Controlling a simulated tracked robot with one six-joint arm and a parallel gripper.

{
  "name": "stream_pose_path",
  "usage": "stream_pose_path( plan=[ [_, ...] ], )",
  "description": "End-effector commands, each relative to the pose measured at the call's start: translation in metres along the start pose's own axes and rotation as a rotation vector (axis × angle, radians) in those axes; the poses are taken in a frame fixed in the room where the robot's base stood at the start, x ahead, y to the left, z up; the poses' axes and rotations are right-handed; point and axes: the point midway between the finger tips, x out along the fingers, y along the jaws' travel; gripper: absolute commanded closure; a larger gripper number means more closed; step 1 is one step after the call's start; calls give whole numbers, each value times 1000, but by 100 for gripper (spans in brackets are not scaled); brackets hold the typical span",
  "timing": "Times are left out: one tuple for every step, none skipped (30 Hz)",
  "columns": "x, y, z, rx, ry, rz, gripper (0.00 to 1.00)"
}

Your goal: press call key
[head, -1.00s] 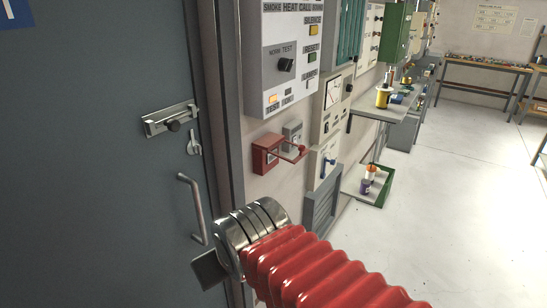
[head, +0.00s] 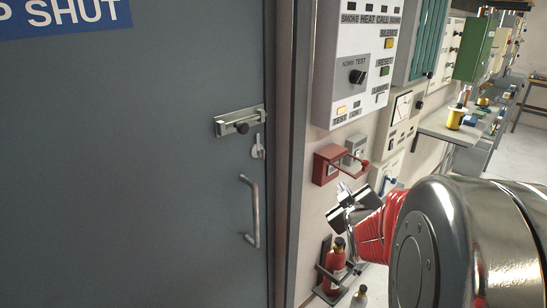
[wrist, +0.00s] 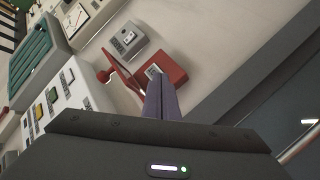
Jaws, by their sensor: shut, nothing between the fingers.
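A red wall box (head: 327,164) with a pale face hangs below the grey alarm panel (head: 352,60). A red flap with a red ball end (head: 364,163) sticks out from it. No key marked "call" can be read; the panel has a CALL label along its top. In the wrist view the red box (wrist: 172,68) is just beyond the tips of my gripper (wrist: 160,82). The fingers are together and empty, and overlap the box's lower part. I cannot tell whether they touch it. In the head view my gripper (head: 341,190) is just below the box.
A grey box (head: 355,146) is beside the red box. A grey door (head: 130,170) with a bolt (head: 240,121) and handle (head: 254,212) fills the left. A shelf (head: 450,128) sticks out at right.

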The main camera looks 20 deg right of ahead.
Motion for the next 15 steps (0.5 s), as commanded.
stream_pose_path(
  plan=[
    [5, 8, 11, -16, 15, 24, 100],
    [7, 13, 15, -28, 29, 39, 100],
    [10, 19, 20, -43, 48, 57, 100],
    [11, 23, 24, -54, 62, 71, 100],
    [13, 27, 28, -65, 75, 85, 100],
    [14, 33, 32, -78, 94, 104, 100],
    [14, 37, 35, -90, 107, 117, 100],
    [15, 40, 38, -99, 120, 130, 100],
    [15, 44, 42, -110, 135, 146, 100],
    [15, 47, 44, -119, 146, 158, 100],
    [14, 50, 46, -126, 157, 167, 100],
    [14, 53, 48, -134, 170, 179, 100],
    [14, 55, 49, -139, 177, 187, 100],
    [13, 56, 50, -144, 183, 193, 100],
    [13, 58, 50, -149, 190, 199, 100]
  ],
)
